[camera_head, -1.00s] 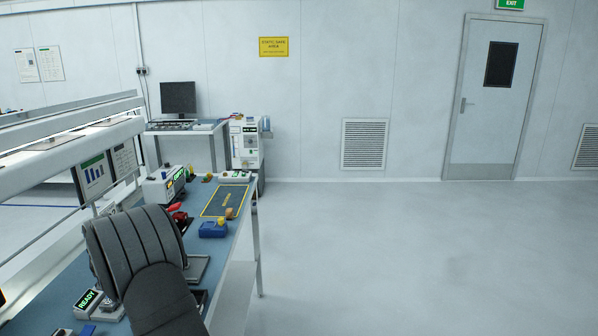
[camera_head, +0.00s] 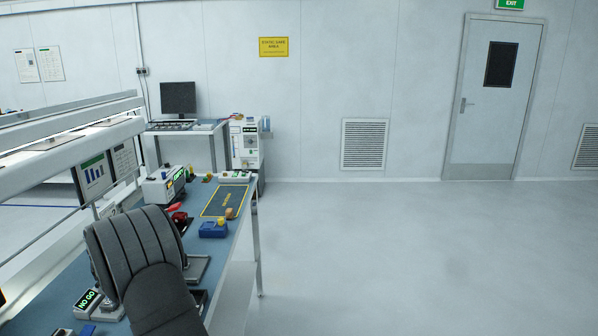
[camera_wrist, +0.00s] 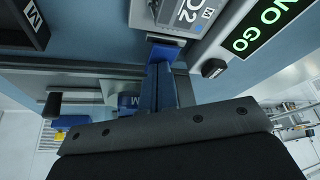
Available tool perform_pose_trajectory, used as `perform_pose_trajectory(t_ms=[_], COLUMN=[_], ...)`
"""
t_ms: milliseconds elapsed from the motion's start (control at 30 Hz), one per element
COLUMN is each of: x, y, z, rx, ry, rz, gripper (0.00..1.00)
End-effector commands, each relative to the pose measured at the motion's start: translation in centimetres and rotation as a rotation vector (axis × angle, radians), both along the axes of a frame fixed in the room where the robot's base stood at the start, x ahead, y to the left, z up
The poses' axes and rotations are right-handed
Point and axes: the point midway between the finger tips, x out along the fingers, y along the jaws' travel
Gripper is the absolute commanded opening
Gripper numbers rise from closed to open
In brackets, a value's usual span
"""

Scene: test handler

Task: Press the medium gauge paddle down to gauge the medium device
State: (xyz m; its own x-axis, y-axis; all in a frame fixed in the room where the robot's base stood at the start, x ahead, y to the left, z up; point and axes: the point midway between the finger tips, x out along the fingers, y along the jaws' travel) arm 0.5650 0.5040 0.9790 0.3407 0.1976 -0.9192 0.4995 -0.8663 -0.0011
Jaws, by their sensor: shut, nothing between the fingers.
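In the wrist view, my gripper (camera_wrist: 164,72) is shut, its narrow dark fingers together with nothing between them. The fingertips are at a blue part (camera_wrist: 165,43), which looks like the medium gauge paddle, just below a pale gauge block (camera_wrist: 187,14) marked "O2" and "M". They look in contact, but how far the paddle is down cannot be told. A display (camera_wrist: 267,26) beside it reads "NO GO"; the same display shows in the head view (camera_head: 87,299). A blue piece marked "M" (camera_wrist: 129,101) is partly hidden behind my gripper. In the head view my arm hides the gripper.
A black holder marked "M" (camera_wrist: 27,22) is at the wrist view's upper left. On the bench, a blue box (camera_head: 213,230), a yellow-edged mat (camera_head: 222,207) and a white instrument (camera_head: 160,188) stand beyond my arm. The floor at right is clear.

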Motion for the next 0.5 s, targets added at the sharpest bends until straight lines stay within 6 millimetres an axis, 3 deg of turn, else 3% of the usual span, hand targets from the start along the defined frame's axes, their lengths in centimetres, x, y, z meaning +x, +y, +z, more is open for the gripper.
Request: perform_pose_trajectory(t_ms=[300,500], x=[-0.2,-0.2], y=[-0.1,-0.1], z=[-0.7,0.7], rx=[-0.008,-0.007], ry=[0.010,0.008], rz=[0.000,0.000], gripper=[0.00,0.00])
